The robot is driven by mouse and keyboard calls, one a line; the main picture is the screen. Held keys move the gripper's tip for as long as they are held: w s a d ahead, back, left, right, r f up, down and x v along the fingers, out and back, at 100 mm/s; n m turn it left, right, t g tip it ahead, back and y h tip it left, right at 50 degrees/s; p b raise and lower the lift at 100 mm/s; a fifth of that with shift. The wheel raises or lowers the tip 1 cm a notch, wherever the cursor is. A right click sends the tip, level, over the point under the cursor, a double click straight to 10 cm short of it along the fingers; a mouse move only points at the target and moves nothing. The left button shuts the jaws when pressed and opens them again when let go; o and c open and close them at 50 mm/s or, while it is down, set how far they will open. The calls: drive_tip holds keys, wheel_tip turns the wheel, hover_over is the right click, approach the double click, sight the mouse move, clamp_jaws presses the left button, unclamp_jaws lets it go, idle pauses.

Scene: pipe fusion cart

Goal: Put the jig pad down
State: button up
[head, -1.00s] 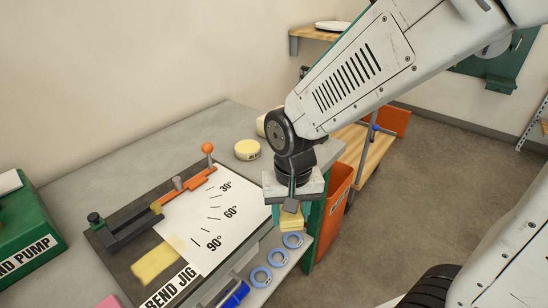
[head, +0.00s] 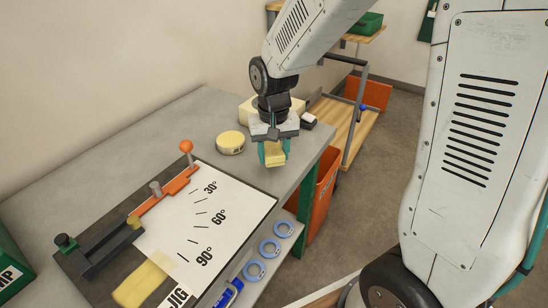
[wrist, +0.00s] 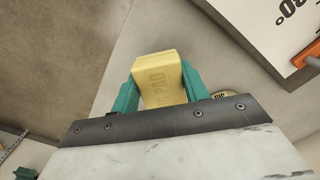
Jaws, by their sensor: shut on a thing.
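My gripper (head: 273,153) is shut on the yellow jig pad (head: 275,158), which hangs below the fingers near the bench's right edge. In the wrist view the pad (wrist: 161,80), with "PAD" lettering, sits between the green fingers (wrist: 160,88). The grey bench top (wrist: 215,65) lies below it, with the bench edge just to the left. I cannot tell how high the pad is above the bench. The bend jig board (head: 225,215), with its white angle sheet, lies to the left and nearer.
A round yellow tin (head: 230,142) stands left of my gripper, and a cream object (head: 248,110) lies behind it. Blue rings (head: 270,247) sit on a lower ledge. An orange bin (head: 325,185) stands beside the bench. Bare bench lies at the left (head: 130,135).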

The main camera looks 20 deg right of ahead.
sight(274, 159)
drive_tip(key=shift+w+d+f, duration=0.1)
drive_tip(key=shift+w+d, duration=0.3)
drive_tip(key=shift+w, duration=0.3)
drive_tip(key=shift+f, duration=1.75)
drive_tip(key=shift+f, duration=0.15)
drive_tip(key=o, duration=1)
drive_tip(key=shift+o, duration=0.2)
wheel_tip(274, 159, up, 12)
drive_tip(key=shift+r, duration=0.25)
drive_tip(key=s+d+r+n, duration=0.1)
drive_tip(key=s+r, duration=0.2)
drive_tip(key=s, duration=0.9)
drive_tip(key=s+d+r+n+t, duration=0.1)
drive_tip(key=s+d+r, duration=0.1)
drive_tip(key=s, duration=1)
drive_tip(key=shift+s+r, duration=0.15)
drive_tip(key=shift+r, duration=0.55)
